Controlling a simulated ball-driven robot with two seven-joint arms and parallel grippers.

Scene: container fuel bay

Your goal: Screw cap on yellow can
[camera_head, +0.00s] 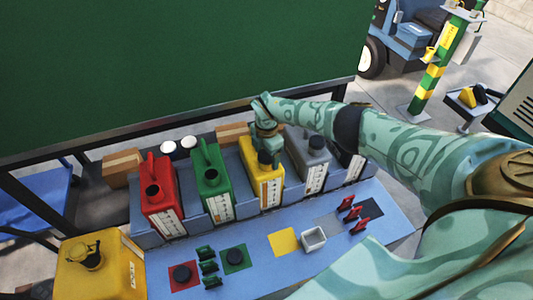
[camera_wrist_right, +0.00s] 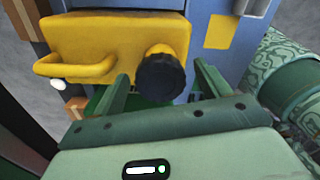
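The yellow can (camera_head: 262,183) stands upright in the row, between the green and grey cans. A black ribbed cap (camera_wrist_right: 162,77) sits at its mouth; it also shows in the head view (camera_head: 265,157). How far it is threaded I cannot tell. My right gripper (camera_head: 264,143) is over the top of the yellow can. In the wrist view its two fingers (camera_wrist_right: 160,88) stand apart on either side of the cap, with gaps visible, so it is open. The yellow mat (camera_head: 284,242) on the bench is bare. My left gripper is not in view.
Red (camera_head: 160,195), green (camera_head: 212,180) and grey (camera_head: 307,160) cans stand close alongside. Black caps lie on the red mat (camera_head: 192,284) and green mat (camera_head: 242,265). A small grey tray (camera_head: 313,238), red and green clips, and a large yellow container (camera_head: 95,278) are nearby.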

